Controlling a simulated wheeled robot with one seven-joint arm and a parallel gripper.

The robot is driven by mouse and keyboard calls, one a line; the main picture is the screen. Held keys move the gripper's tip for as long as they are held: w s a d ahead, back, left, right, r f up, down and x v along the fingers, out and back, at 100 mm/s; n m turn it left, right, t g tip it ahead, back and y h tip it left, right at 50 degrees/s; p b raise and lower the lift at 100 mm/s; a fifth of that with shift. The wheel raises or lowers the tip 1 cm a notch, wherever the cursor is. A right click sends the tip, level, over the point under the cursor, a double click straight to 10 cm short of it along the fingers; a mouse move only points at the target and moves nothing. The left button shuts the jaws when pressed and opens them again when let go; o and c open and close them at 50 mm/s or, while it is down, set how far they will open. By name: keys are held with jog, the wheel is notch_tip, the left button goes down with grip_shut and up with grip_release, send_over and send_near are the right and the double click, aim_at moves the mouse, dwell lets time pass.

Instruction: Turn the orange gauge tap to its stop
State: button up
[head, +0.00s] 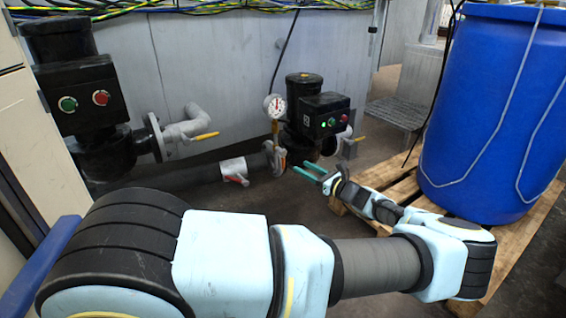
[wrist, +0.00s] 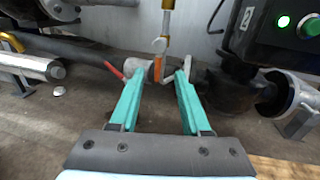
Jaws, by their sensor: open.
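The pressure gauge (head: 274,106) is a white dial on a thin stem above the pipe. In the wrist view, an orange piece of the tap (wrist: 157,68) hangs below a grey fitting, between and beyond my fingertips. My gripper (head: 297,158) has two green fingers, spread apart with nothing between them. In the head view it is below and a little right of the tap. The wrist view shows both fingers (wrist: 161,72) pointing towards the stem, with the gauge dial out of view.
A red lever (head: 236,180) sits on the pipe to the left. Yellow levers (head: 205,136) are on nearby pipes. A black pump with a switch box (head: 326,115) stands right of the gauge. A blue barrel (head: 490,110) stands on a wooden pallet (head: 405,190) at right.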

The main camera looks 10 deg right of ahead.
aim_at(284, 158)
jog(key=x, duration=1)
jog(key=shift+w+a, duration=0.1)
jog(key=shift+a, duration=0.15)
grip_shut()
